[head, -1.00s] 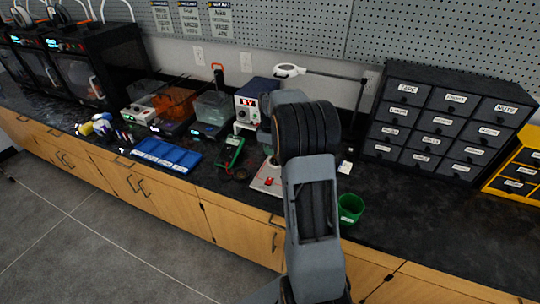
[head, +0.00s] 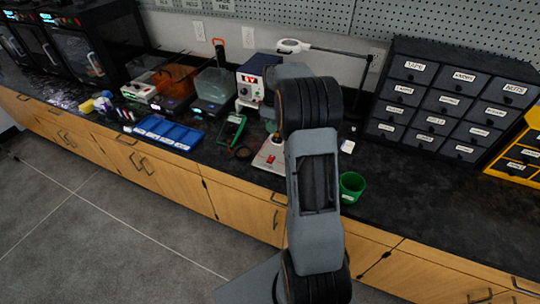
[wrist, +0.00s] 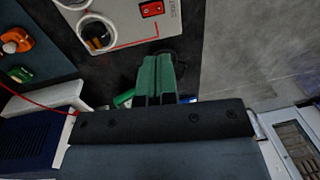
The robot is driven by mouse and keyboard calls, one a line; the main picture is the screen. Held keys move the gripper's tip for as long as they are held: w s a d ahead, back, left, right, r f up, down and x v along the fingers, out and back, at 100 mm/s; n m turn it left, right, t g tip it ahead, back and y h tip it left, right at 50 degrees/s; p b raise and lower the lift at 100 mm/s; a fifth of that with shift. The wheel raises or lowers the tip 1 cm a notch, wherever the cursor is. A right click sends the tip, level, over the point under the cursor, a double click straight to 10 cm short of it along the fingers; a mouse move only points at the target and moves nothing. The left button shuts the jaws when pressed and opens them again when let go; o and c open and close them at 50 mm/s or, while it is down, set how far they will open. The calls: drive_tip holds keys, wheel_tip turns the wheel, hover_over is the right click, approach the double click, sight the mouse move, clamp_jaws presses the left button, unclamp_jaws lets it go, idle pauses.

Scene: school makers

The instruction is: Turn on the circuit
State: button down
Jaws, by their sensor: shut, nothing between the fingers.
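A pale circuit board (head: 262,165) with a small red switch (head: 271,158) lies near the counter's front edge, just left of my arm in the head view. The wrist view shows part of the board (wrist: 128,14) at the top, with the red rocker switch (wrist: 151,9) and a red line printed beside it. A round white holder sits at the board's left side. My gripper (wrist: 158,58) has green fingers, shut together and empty. In that picture the fingertips are below the switch, apart from it.
A power supply (head: 258,82) with a red display stands behind the board. A green multimeter (head: 231,129) and blue tray (head: 168,132) lie to the left. A green cup (head: 351,186) stands right of my arm, with dark drawers (head: 450,100) behind. Counter at right front is clear.

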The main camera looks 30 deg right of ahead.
sight(270, 160)
drive_tip(key=f, duration=0.4)
drive_tip(key=a+f+p, duration=0.1)
drive_tip(key=f, duration=0.4)
drive_tip(key=s+f, duration=0.1)
drive_tip(key=f, duration=0.3)
drive_tip(key=shift+a+f+p, duration=0.2)
drive_tip(key=shift+f+p, duration=0.1)
drive_tip(key=shift+f, duration=0.05)
